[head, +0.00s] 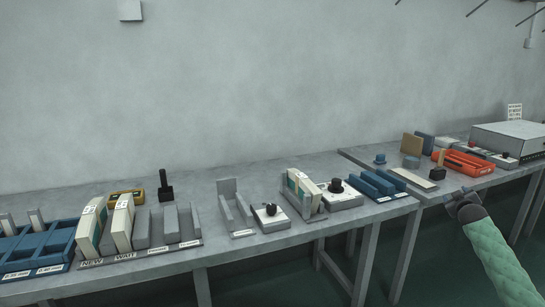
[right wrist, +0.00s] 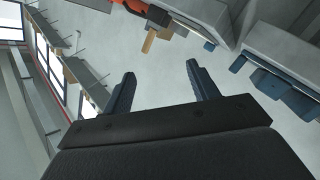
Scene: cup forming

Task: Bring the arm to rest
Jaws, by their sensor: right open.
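My right arm comes in at the lower right of the head view in a green sleeve. My right gripper (head: 462,203) is at its upper end, in front of the right table's front edge as seen there; its fingers are hard to make out. In the right wrist view the gripper (right wrist: 160,82) has its two dark fingers spread wide apart, with nothing between them. It is open and empty. My left gripper is in neither view.
The left table (head: 215,262) holds blue trays (head: 40,250), upright cartons and small devices. The right table (head: 400,158) holds an orange tray (head: 463,162) and a grey box (head: 508,139). A gap separates the tables' legs. The wall behind is mostly bare.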

